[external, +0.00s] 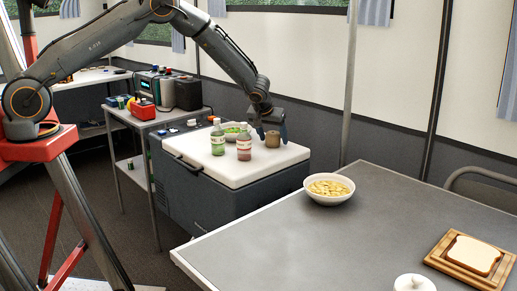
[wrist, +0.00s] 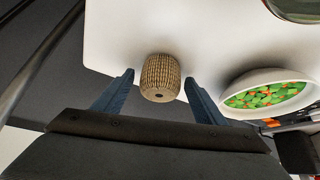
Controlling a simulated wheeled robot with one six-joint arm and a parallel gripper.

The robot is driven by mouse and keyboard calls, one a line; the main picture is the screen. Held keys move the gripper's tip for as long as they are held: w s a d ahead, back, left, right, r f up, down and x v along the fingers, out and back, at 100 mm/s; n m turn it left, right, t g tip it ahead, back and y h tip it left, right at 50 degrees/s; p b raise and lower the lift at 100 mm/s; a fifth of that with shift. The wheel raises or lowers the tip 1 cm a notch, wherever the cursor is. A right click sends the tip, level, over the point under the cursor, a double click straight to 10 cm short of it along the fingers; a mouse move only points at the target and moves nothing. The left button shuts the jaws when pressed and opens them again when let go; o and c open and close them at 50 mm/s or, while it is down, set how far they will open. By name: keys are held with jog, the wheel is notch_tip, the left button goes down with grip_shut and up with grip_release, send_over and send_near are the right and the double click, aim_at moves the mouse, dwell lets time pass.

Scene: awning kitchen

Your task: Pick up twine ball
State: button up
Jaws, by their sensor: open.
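The twine ball (external: 272,139) is a small tan, barrel-shaped roll on the white lid of the cooler (external: 270,164), near its far right side. In the wrist view the twine ball (wrist: 160,77) shows its wound pattern and a dark hole in its end. My gripper (external: 270,133) is at the twine ball. In the wrist view my gripper (wrist: 158,80) is open, with one blue finger on each side of the ball and a visible gap on both sides.
A white bowl (wrist: 232,81) of green and orange pieces is close beside the right finger. A green bottle (external: 218,141) and a reddish bottle (external: 244,146) stand on the lid. The grey table (external: 300,240) holds a bowl (external: 328,198) and bread on a board (external: 440,258).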

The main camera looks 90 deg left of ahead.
jog(key=c, duration=1.1)
